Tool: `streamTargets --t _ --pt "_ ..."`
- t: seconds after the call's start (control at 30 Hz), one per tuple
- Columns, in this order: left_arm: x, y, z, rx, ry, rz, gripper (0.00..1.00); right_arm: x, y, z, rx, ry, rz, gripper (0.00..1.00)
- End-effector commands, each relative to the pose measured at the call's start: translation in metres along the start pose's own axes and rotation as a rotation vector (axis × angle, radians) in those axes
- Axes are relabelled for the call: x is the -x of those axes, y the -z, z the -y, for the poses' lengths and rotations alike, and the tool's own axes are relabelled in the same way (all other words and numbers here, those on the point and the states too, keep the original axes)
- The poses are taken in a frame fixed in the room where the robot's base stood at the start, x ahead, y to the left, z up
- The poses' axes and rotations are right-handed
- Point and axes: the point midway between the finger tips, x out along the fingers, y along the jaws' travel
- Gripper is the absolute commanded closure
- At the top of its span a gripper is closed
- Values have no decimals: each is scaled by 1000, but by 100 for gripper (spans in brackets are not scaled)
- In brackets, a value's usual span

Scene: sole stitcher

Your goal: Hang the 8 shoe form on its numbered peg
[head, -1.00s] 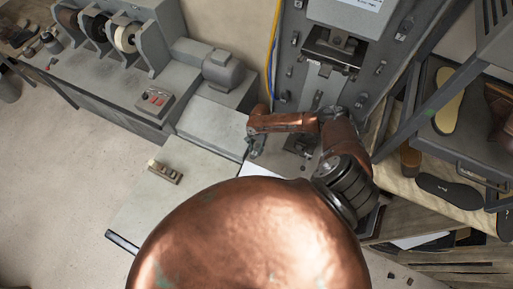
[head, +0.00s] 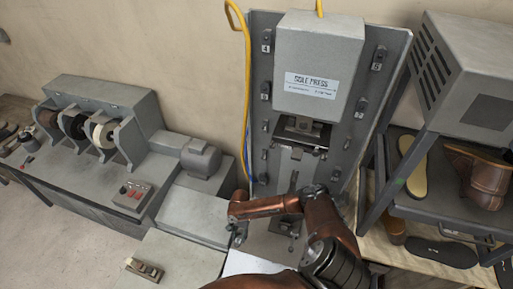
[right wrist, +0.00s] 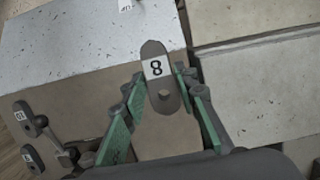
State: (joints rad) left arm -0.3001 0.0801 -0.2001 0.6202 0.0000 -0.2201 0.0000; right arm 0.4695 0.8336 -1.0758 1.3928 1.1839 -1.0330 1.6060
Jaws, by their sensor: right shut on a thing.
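My right gripper (head: 238,234) is in front of the sole press, low and to the left of its base. In the right wrist view, the green-padded fingers (right wrist: 161,88) are shut on the 8 shoe form (right wrist: 156,48), a dark rounded plate with a white "8" label and a hole. In the head view the form is too small or hidden to make out. Numbered peg plates line the press's back panel (head: 397,48): one at the upper left reads 4 (head: 266,46). The plate at middle right (head: 361,106) may read 8, but is too small to be sure. My left gripper is out of view.
The press head (head: 318,60) juts out between the peg columns. A yellow hose (head: 245,75) runs along the panel's left edge. A grinder bench (head: 90,170) stands left, and a shelf with a boot (head: 485,180) and soles right. Peg plates (right wrist: 24,118) show at the wrist view's lower left.

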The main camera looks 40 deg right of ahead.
Motion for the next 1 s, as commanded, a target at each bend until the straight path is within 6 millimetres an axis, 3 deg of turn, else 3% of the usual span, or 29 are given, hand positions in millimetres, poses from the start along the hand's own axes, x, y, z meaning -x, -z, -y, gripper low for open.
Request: streamTargets --t 0.5,0.67,0.87,1.0 --pt "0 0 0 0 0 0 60 1 0 1 3 1 -2 100" --pt "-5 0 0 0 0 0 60 4 -3 12 58 3 -38 100" --pt "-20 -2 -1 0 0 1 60 31 -1 50 238 39 -205 100" --pt "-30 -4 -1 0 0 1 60 72 9 79 350 108 -382 100"
